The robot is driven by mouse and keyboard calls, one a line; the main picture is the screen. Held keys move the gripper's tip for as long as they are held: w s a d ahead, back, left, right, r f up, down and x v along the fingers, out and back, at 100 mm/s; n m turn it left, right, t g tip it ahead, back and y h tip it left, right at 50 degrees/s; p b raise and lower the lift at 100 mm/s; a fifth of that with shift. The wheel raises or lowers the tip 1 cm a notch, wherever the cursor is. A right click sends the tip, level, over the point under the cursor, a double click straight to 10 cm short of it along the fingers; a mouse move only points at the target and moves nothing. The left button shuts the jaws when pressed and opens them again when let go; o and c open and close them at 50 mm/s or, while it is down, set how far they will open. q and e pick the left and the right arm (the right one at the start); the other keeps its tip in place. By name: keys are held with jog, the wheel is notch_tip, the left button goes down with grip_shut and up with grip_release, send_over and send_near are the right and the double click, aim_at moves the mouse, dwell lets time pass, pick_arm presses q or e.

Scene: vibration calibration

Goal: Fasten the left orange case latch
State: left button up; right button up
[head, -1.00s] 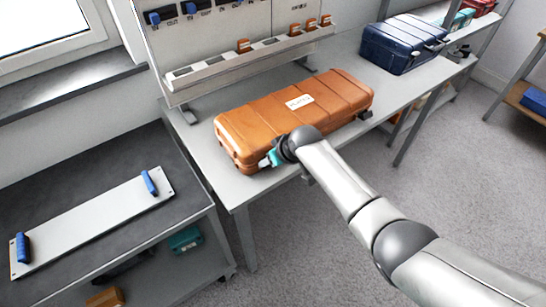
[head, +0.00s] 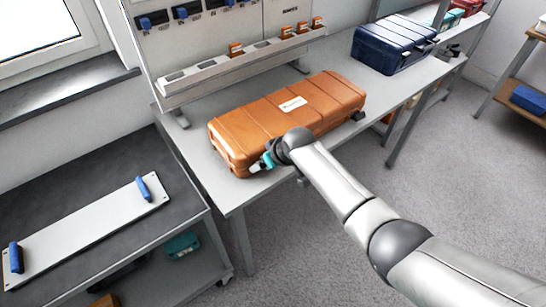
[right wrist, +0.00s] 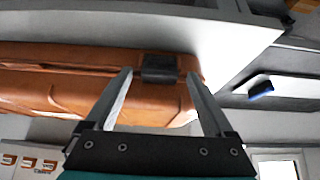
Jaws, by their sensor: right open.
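The closed orange case (head: 318,95) lies on the grey bench. It also fills the upper left of the right wrist view (right wrist: 60,95). My right gripper (head: 257,166) is at the front left of the case. In the right wrist view the right gripper (right wrist: 158,75) is open, its two fingers apart on either side of a dark latch (right wrist: 160,62) on the case's edge. I cannot tell whether the fingers touch it. The left latch is hidden behind my gripper in the head view. My left gripper is not in view.
The grey bench (head: 225,190) has a tool rack (head: 235,67) behind the case and a dark blue case (head: 392,45) at its far end. A dark cart at left carries a white plate (head: 85,232) with blue handles. Another dark latch (head: 359,115) shows at the case's front right.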

jog(key=p+v, duration=0.5)
jog(key=v, duration=1)
jog(key=shift+f, duration=0.1)
jog(key=s+d+f+m+g+h+b, duration=0.1)
jog(key=s+d+f+b, duration=0.2)
jog(key=f, duration=0.7)
jog(key=s+d+f+m+h+b, duration=0.1)
jog(key=s+d+f+m, duration=0.3)
jog(key=f, duration=0.7)
jog(key=s+d+f+n+g+h+b, duration=0.15)
jog(key=s+f, duration=0.35)
jog(key=f, duration=0.5)
jog(key=s+d+f+b, duration=0.1)
jog(key=s+f, duration=0.4)
jog(key=s, duration=0.5)
jog(key=s+d+f+g+b, duration=0.1)
jog(key=s+d+f+b, duration=0.1)
jog(key=s+f, duration=0.4)
jog(key=s+d+f+m+g+b, duration=0.1)
jog(key=s+d+f, duration=0.2)
jog(key=s, duration=1.2)
notch_tip(320, 180, down, 3)
jog(key=shift+f+b, duration=0.25)
jog(key=shift+b, duration=0.15)
jog(key=shift+h, duration=0.25)
